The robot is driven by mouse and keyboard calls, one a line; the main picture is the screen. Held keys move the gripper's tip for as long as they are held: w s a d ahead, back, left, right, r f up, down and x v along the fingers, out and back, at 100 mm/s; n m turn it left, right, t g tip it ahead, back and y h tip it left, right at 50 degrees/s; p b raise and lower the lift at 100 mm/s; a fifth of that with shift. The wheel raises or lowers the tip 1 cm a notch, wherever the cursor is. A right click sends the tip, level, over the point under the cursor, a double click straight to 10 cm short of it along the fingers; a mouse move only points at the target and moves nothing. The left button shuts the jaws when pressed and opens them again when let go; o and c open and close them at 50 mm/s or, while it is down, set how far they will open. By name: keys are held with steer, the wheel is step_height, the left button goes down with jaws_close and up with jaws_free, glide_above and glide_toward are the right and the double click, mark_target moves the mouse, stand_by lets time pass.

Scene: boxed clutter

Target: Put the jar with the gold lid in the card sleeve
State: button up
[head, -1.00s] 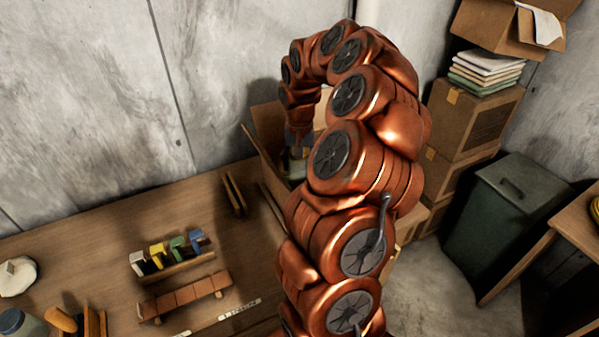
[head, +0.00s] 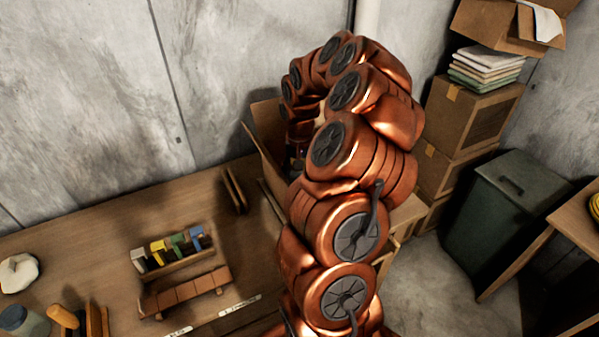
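My arm reaches over the near wall of an open cardboard box (head: 262,150) on the workbench. My gripper (head: 296,157) is down inside this box, and only a dark sliver of it shows beside my arm. Its fingers are hidden, so I cannot tell whether it is open or holds anything. I cannot make out a jar with a gold lid; the inside of the box is mostly hidden by my arm. I cannot identify the card sleeve either.
Stacked cartons (head: 468,118) and a green bin (head: 505,205) stand right.

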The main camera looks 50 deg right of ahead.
steer(key=shift+f, duration=0.3)
steer(key=o, duration=1.3)
steer(key=shift+r, duration=0.1)
steer(key=shift+r+p, duration=0.6)
steer(key=shift+r, duration=0.05)
steer(key=shift+w+r, duration=0.1)
steer(key=shift+r, duration=0.2)
step_height(320, 180, up, 11)
steer(key=b, duration=0.3)
steer(key=shift+r, duration=0.15)
